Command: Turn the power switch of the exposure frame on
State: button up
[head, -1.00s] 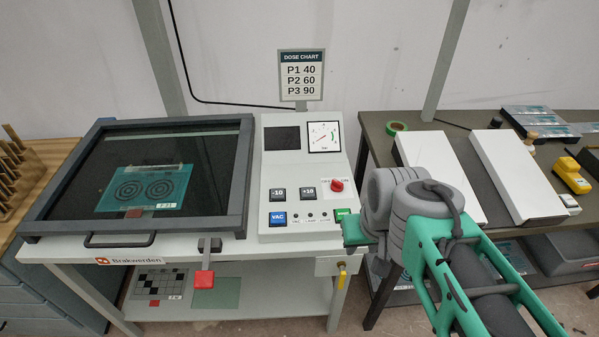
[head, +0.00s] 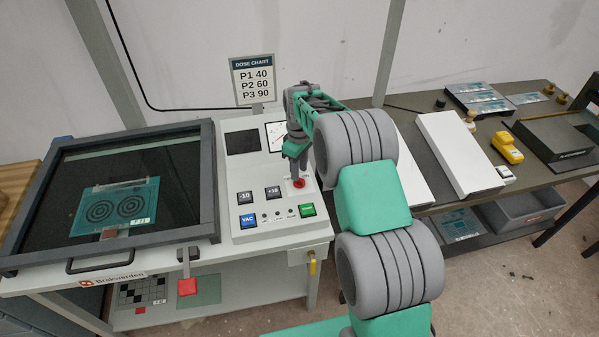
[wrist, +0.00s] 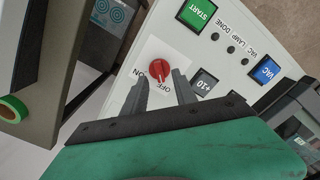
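The exposure frame (head: 210,180) has a white control panel (head: 235,172) on its right side. The red rotary power switch (head: 299,184) sits at the panel's right, partly covered by my gripper in the head view. In the wrist view the red knob (wrist: 159,72) stands on a white plate with ON and OFF labels, its long axis nearly upright in the picture. I cannot tell for sure which label it points at. My gripper (wrist: 160,80) is open, pointing down at the panel, with one fingertip on each side of the knob. Contact with the knob is not clear.
The green START button (head: 307,210), blue VAC button (head: 248,221) and the -10 and +10 buttons lie close by on the panel. The dose chart sign (head: 253,80) stands behind. A dark table (head: 480,150) with white boxes is at the right.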

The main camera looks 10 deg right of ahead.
jog(key=shift+f+p, duration=0.3)
jog(key=shift+f, duration=1.4)
jog(key=shift+c, duration=0.2)
grip_shut()
